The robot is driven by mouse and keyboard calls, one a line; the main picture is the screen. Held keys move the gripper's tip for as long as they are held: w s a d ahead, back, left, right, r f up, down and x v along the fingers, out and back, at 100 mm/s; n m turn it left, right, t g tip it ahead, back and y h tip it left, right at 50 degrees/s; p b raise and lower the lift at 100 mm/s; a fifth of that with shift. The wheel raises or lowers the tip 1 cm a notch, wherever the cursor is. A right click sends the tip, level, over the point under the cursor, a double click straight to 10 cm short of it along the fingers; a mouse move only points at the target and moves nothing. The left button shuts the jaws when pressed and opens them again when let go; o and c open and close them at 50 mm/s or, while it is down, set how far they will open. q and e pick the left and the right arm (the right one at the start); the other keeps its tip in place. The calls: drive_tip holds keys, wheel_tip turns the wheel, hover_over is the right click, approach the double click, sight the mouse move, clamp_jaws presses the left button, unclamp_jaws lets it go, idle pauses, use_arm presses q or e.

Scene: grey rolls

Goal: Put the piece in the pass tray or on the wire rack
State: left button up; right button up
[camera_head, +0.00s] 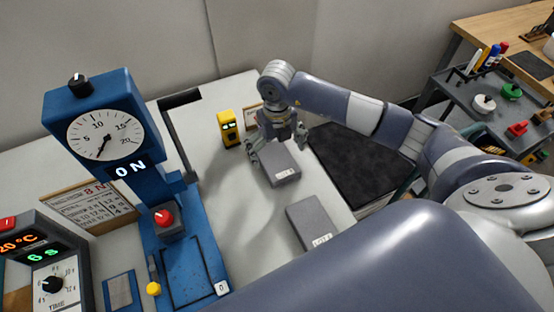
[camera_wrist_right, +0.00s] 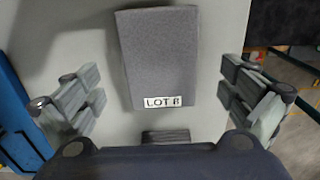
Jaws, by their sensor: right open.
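A grey block (camera_head: 279,166) with a white label lies on the pale bench, below my right gripper (camera_head: 277,143). In the right wrist view the label on this block (camera_wrist_right: 160,50) reads LOT B. My right gripper (camera_wrist_right: 163,85) is open, its fingers apart on either side of the block's near part, with gaps showing. A second grey labelled block (camera_head: 311,222) lies nearer on the bench; its label is too small to read. I cannot make out a pass tray or a wire rack for certain. My left gripper is not in view.
A blue press-like machine (camera_head: 110,120) with a dial and a lit ON stands left. A control box (camera_head: 40,260) is at the lower left. A dark flat surface (camera_head: 350,165) lies right. A grey cart (camera_head: 470,98) stands farther right.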

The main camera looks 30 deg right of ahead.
sight(277, 163)
drive_tip(key=shift+f, duration=1.4)
drive_tip(key=c, duration=1.4)
